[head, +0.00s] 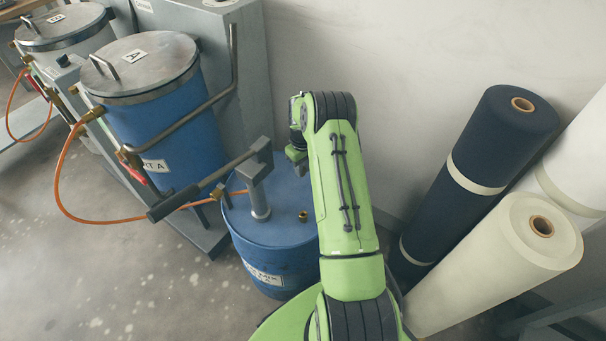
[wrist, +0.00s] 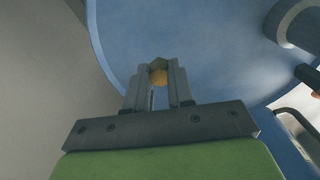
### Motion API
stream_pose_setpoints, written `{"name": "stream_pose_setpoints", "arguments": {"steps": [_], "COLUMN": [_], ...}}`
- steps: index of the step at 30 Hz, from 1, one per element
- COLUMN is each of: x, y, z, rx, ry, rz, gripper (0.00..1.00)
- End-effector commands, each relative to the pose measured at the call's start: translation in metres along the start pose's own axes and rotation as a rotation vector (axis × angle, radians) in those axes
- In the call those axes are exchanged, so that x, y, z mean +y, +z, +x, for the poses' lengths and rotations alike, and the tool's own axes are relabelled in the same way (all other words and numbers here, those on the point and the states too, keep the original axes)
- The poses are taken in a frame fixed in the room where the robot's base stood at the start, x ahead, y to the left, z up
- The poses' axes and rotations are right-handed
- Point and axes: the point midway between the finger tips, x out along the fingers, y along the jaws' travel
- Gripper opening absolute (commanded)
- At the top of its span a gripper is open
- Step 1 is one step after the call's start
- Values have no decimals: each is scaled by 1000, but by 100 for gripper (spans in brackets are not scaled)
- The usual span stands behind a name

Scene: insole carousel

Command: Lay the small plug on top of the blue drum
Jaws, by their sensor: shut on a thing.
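The small plug (wrist: 158,73) is a brass-coloured piece held between the two fingertips of my gripper (wrist: 158,80) in the wrist view. The blue drum (head: 268,265) stands in the middle of the head view, with a pump on its lid. Its blue top (wrist: 215,45) fills much of the wrist view beyond the plug. My gripper (head: 298,168) shows in the head view over the far part of the drum top. I cannot tell whether the plug touches the lid. The plug is hidden in the head view.
The pump (head: 258,190) with its long dark handle rises from the drum's lid. A small brass fitting (head: 303,216) sits on the lid near my arm. A blue tank A (head: 170,120) stands left behind. Fabric rolls (head: 485,150) lean at the right. A wall is behind.

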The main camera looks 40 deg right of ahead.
Motion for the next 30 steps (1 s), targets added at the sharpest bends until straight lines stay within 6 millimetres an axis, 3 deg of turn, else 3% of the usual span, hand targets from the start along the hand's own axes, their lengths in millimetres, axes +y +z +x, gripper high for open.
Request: {"name": "stream_pose_setpoints", "arguments": {"steps": [3, 13, 14, 18, 26, 30], "x": [0, 0, 0, 0, 0, 0], "y": [0, 0, 0, 0, 0, -1], "z": [23, 26, 25, 24, 24, 9], "rx": [0, 1, 0, 1, 1, 3], "ry": [-2, 0, 0, 0, 0, 2], "rz": [-1, -2, -2, -2, -2, -3], "gripper": [0, 0, 26, 47, 48, 48]}}
